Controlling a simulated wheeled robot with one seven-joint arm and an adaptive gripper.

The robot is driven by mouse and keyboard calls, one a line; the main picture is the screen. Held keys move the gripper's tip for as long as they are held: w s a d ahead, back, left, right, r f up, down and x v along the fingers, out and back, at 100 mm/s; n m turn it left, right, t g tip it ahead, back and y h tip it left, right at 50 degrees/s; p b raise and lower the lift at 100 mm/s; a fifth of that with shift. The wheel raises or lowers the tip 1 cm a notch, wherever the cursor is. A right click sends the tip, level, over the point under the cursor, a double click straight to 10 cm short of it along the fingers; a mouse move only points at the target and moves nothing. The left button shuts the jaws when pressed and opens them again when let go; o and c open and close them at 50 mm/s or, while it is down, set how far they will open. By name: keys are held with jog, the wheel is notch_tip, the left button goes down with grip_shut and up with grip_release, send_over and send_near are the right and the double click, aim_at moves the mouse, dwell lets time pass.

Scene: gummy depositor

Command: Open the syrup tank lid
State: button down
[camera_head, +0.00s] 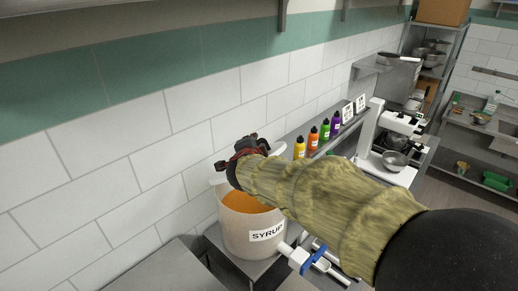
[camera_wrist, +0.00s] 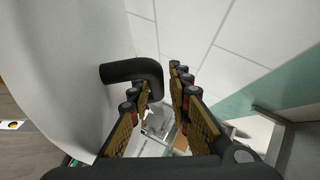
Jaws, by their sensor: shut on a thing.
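The cream syrup tank (camera_head: 238,225) stands by the tiled wall with its SYRUP label facing out and orange syrup showing inside. Its white lid (camera_head: 275,147) is raised off the opening and mostly hidden behind my gripper (camera_head: 246,147). In the wrist view the lid (camera_wrist: 60,60) fills the left side, and its black bent handle (camera_wrist: 125,70) reaches in between the fingers of my gripper (camera_wrist: 164,85). My gripper is shut on that handle, above the tank's rim.
Yellow, orange, green and purple bottles (camera_head: 313,139) stand on a shelf right of the tank. A white stand mixer (camera_head: 370,135) is beyond them. A tap with a blue handle (camera_head: 313,258) juts from the tank's front. The white tiled wall (camera_head: 130,165) is close behind.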

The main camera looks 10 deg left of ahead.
jog(key=w+a+r+n+g+h, duration=0.2)
jog(key=w+a+r, duration=0.2)
jog(key=a, duration=0.4)
jog(key=shift+w+r+n+g+h+p, duration=0.2)
jog(key=shift+r+n+g+h+p, duration=0.15)
jog(key=shift+r, duration=0.1)
dwell(0.3)
jog(key=c, duration=2.1)
grip_release()
jog(key=shift+w+a+f, duration=0.2)
jog(key=shift+a+f, duration=0.05)
jog(key=shift+s+d, duration=0.1)
jog(key=shift+d, duration=0.05)
jog(key=shift+f, duration=0.15)
